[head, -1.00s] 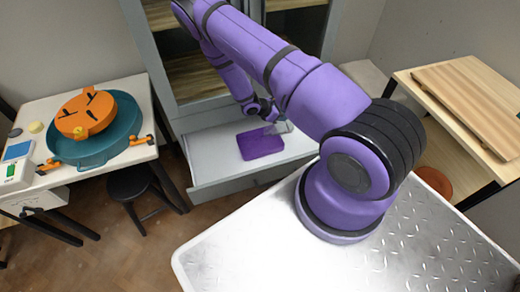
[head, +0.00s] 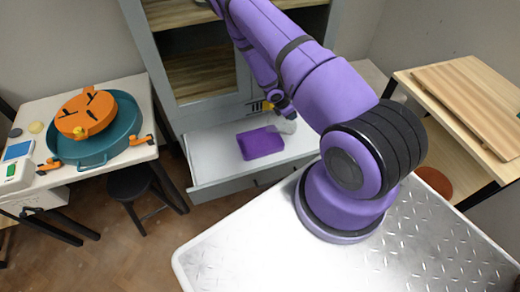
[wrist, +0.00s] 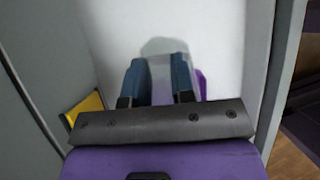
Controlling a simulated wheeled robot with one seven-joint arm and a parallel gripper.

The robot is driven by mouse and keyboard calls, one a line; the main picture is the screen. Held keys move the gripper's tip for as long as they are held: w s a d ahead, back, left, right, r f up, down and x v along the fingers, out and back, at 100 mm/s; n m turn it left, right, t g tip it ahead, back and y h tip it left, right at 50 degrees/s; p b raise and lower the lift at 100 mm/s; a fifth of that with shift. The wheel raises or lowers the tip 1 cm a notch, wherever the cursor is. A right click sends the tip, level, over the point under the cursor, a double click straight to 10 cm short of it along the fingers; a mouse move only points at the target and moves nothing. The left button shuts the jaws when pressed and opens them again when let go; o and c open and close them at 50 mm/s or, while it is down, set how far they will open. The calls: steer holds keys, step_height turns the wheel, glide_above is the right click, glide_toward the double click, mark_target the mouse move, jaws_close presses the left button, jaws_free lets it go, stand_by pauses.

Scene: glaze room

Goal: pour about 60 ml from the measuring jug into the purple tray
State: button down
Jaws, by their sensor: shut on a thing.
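The purple tray (head: 261,143) lies flat in the open pale drawer of the grey cabinet. My gripper (head: 288,113) is above the drawer, just right of the tray and towards its back. It is shut on the measuring jug (head: 287,127), a small pale see-through vessel, mostly hidden by my arm. In the wrist view the two blue fingers (wrist: 160,75) hold the jug (wrist: 164,47) between them. A sliver of the purple tray (wrist: 201,84) shows to the right of the fingers. I cannot make out the jug's liquid level or any stream.
The drawer (head: 205,168) has bare floor left of the tray. The cabinet's upper shelves (head: 200,75) stand close behind my arm. A yellow item (wrist: 87,108) is beside the gripper. A left table holds a teal basin (head: 118,140) with an orange piece; a black stool (head: 132,182) stands beside it.

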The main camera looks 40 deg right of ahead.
steer(key=shift+y, duration=0.3)
steer(key=shift+d+y, duration=0.2)
steer(key=shift+y, duration=0.1)
steer(key=shift+s+d+t, duration=0.1)
steer(key=shift+d+t, duration=0.1)
steer(key=shift+t, duration=0.1)
stand_by(1.0)
steer(key=shift+b, duration=0.3)
steer(key=shift+s+d+r+y+b, duration=0.1)
steer(key=shift+d+r+y+b, duration=0.25)
steer(key=shift+y, duration=0.35)
steer(key=shift+d, duration=0.1)
steer(key=shift+r, duration=0.15)
steer(key=d+f+y+b, duration=0.1)
steer(key=s+d+f+t+y+b, duration=0.1)
steer(key=shift+d+f+y+b, duration=0.25)
steer(key=shift+f+y+b, duration=0.05)
steer(key=shift+f, duration=0.05)
